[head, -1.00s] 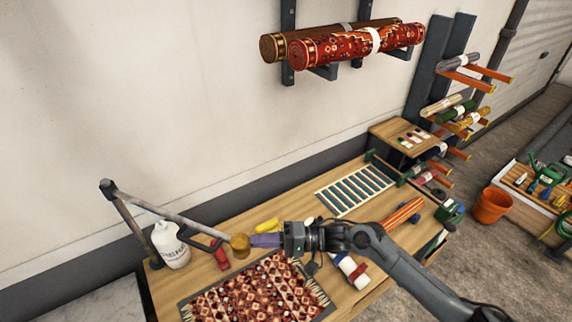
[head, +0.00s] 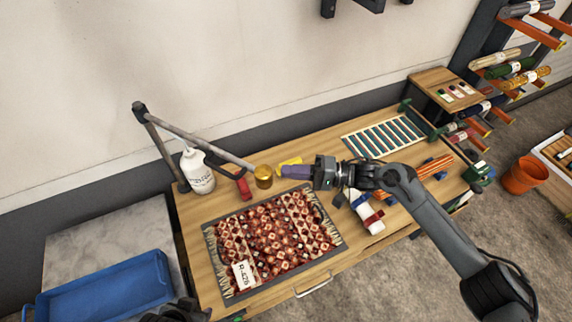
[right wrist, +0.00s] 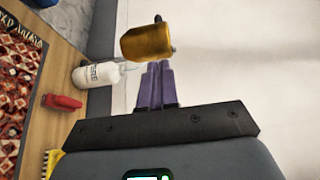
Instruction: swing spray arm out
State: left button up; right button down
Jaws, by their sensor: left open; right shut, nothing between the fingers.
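The spray arm (head: 210,147) is a grey bar hinged on top of a leaning post (head: 163,152) at the table's back left. It reaches right over the table and ends in a brass spray head (head: 264,177). A dark looped handle (head: 217,163) sits along the bar. My right gripper (head: 283,172) has its purple fingers shut and empty, just right of the brass head. In the right wrist view the brass head (right wrist: 145,42) is just beyond the fingertips (right wrist: 156,65); I cannot tell if they touch. My left gripper (head: 180,311) shows only partly at the bottom edge, fingers unclear.
A patterned rug (head: 270,235) lies on the wooden table. A yellow item (head: 290,161) lies behind my right fingers. A blue tray (head: 105,288) is at lower left.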

jog(key=d+b, duration=0.3)
jog(key=d, duration=0.8)
jog(key=shift+s, duration=0.3)
jog(key=shift+d+r, duration=0.1)
